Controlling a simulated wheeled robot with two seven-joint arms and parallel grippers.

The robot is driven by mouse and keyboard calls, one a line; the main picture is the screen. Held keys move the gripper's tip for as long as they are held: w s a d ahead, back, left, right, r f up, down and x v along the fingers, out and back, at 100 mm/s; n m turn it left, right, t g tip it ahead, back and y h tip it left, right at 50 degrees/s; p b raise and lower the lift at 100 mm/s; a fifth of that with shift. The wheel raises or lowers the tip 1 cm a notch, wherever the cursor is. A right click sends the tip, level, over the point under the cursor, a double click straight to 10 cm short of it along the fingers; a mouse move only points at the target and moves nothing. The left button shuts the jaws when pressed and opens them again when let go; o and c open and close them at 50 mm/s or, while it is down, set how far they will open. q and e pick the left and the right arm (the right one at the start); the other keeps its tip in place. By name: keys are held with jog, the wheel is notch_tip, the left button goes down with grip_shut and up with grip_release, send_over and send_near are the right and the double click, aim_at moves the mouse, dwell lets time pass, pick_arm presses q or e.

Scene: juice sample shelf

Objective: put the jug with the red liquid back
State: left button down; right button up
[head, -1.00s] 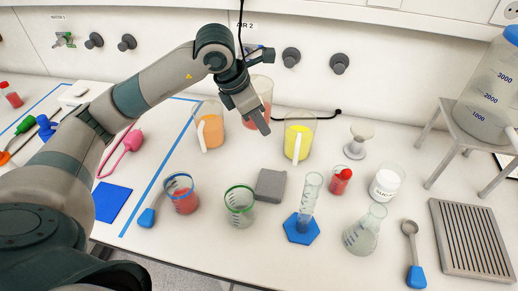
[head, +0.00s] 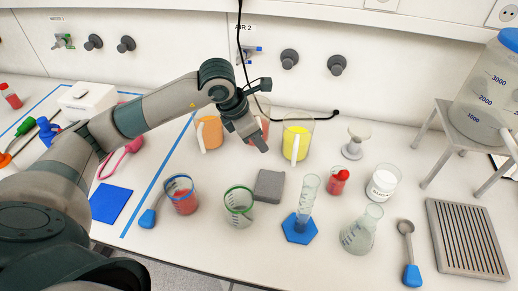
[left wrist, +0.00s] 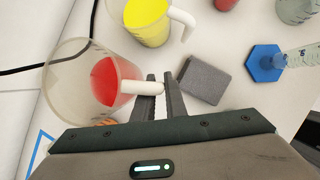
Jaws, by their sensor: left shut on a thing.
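The jug with the red liquid (head: 264,127) is between the orange jug (head: 209,133) and the yellow jug (head: 297,140), in line with them near the back wall. My left gripper (head: 257,143) is in front of it and hides part of it. In the left wrist view the jug (left wrist: 107,82) looks upright, and its white handle lies between the fingers of my left gripper (left wrist: 160,92), which is shut on it. I cannot tell whether the jug's base touches the table. My right gripper is not in view.
A grey block (head: 269,185) lies in front of the jugs. A blue-rimmed beaker (head: 181,197) with red liquid, a green-rimmed beaker (head: 238,207) and a cylinder on a blue base (head: 300,228) stand nearer. A black cable (head: 325,114) hangs behind the jugs.

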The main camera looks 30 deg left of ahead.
pick_arm(q)
jog(key=shift+w+f, duration=0.1)
jog(key=shift+f+p, duration=0.7)
jog(key=shift+f, duration=1.35)
jog(key=shift+f, duration=0.15)
jog(key=c, duration=2.1)
grip_release()
jog(key=shift+r, duration=0.2)
